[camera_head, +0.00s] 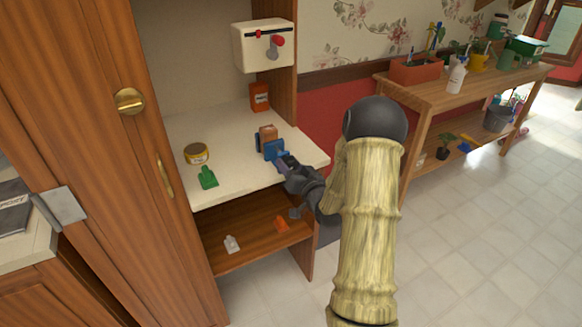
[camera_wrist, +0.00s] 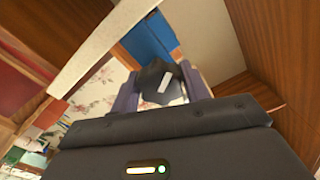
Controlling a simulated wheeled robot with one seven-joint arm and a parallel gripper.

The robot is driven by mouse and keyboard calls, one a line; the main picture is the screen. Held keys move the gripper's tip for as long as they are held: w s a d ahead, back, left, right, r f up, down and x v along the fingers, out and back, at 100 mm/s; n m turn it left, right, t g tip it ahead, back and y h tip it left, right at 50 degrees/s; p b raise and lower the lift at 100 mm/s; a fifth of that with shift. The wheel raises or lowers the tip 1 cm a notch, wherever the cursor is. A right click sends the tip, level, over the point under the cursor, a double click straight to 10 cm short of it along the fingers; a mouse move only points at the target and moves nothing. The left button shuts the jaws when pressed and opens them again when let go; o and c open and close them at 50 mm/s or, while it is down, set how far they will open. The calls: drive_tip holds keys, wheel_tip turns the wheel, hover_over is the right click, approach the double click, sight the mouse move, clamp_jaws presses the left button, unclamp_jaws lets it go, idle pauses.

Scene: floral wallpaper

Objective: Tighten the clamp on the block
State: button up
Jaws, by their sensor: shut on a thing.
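The blue clamp (camera_head: 273,149) stands upright near the front right edge of the white shelf top, against the brown-orange block (camera_head: 267,132). In the wrist view the blue clamp body (camera_wrist: 150,38) shows beyond my fingers. My gripper (camera_head: 287,162) reaches in from the right, at the front side of the clamp. In the wrist view its purple fingers (camera_wrist: 160,80) are shut on the dark clamp knob (camera_wrist: 156,76), which has a pale mark. How tightly the jaws press the block cannot be told.
The white shelf top (camera_head: 235,148) also holds a yellow tin (camera_head: 197,153), a green scoop-like item (camera_head: 208,177) and a red box (camera_head: 259,97). A wall-mounted white box (camera_head: 264,46) hangs above. Small items lie on the lower shelf (camera_head: 260,245). A wooden cabinet (camera_head: 95,130) borders the left.

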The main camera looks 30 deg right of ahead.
drive_tip(key=shift+m, duration=0.3)
drive_tip(key=o, duration=1)
drive_tip(key=shift+s, duration=0.1)
drive_tip(key=s+p, duration=0.8)
drive_tip(key=s, duration=0.9)
drive_tip(key=shift+d, duration=0.3)
drive_tip(key=shift+s, duration=0.1)
